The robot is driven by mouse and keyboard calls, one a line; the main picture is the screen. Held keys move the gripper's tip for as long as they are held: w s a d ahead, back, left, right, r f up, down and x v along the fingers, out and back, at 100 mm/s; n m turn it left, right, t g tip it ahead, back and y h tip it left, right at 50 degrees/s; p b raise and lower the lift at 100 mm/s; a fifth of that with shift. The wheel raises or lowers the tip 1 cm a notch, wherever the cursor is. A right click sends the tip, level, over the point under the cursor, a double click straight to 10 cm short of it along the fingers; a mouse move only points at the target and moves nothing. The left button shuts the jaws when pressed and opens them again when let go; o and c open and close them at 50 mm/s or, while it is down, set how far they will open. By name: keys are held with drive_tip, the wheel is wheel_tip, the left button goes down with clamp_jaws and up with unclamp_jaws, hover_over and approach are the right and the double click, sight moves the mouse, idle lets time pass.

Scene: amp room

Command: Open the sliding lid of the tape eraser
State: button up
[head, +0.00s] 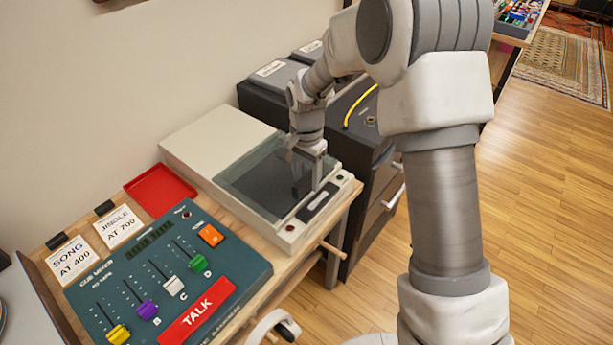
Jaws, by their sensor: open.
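The tape eraser (212,138) is a beige box on the wooden bench in the head view. A see-through lid (238,180) lies over its dark well. The front strip carries a red button, a dark slot-like panel (320,200) and a small green light. My gripper (307,190) points down over the lid's right part, close to the front strip. Its fingers are apart, with nothing seen between them. I cannot tell whether a finger touches the lid. My gripper hides part of the lid's right side.
A red tray (160,190) and a teal mixer panel (165,275) with coloured sliders are left of the eraser. Dark cabinets (372,205) stand close on the right, one with a yellow cable (360,106). A wall is behind. The wooden floor (545,200) at right is clear.

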clamp_jaws()
idle(1.4)
